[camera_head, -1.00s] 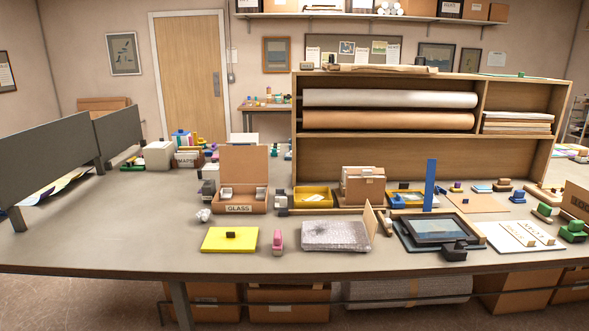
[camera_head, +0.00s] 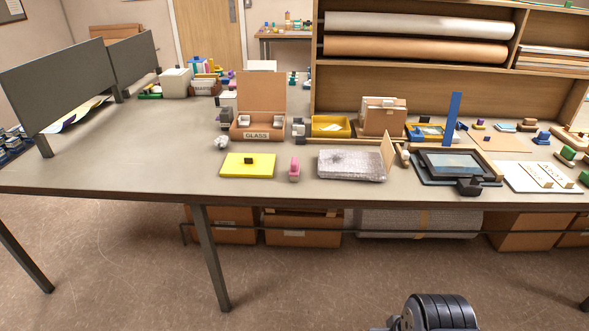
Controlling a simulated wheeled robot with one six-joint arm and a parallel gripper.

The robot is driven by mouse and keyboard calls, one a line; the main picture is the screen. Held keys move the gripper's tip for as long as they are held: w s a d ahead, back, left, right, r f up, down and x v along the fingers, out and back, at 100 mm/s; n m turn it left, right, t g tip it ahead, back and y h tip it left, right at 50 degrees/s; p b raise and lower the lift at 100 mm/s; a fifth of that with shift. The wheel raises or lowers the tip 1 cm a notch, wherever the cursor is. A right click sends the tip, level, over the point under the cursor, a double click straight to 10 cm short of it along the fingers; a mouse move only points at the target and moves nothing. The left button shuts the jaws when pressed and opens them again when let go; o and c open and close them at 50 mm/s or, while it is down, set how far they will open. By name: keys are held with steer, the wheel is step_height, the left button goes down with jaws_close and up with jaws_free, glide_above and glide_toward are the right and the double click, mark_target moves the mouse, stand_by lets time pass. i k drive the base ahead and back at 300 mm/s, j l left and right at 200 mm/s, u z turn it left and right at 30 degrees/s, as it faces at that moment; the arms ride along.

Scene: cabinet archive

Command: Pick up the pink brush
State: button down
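A small pink object (camera_head: 294,168), which looks like the pink brush, stands near the front edge of the table (camera_head: 120,172). It sits between a yellow pad with a black knob (camera_head: 240,170) on its left and a bubble-wrapped slab (camera_head: 345,165) on its right, apart from both. A dark rounded part of my own arm (camera_head: 440,312) shows at the bottom right, low in front of the table. My gripper's fingers cannot be made out, so its state does not show.
Behind the brush stand an open box marked GLASS (camera_head: 258,124) and a yellow tray (camera_head: 331,126). A framed picture (camera_head: 450,164) lies to the right. Grey divider panels (camera_head: 55,84) stand at the left. The left front tabletop is bare.

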mark_target(294, 164)
steer(key=i+j+z, duration=0.1)
steer(key=i+j, duration=0.15)
steer(key=i+j+z, duration=0.1)
steer(key=i+j, duration=0.15)
steer(key=i+j+z, duration=0.1)
steer(key=j, duration=0.35)
steer(key=i+j, duration=0.3)
steer(key=i+j+z, duration=0.15)
steer(key=j, duration=0.25)
steer(key=i+j+z, duration=0.1)
steer(key=i+j, duration=0.2)
steer(key=j, duration=0.1)
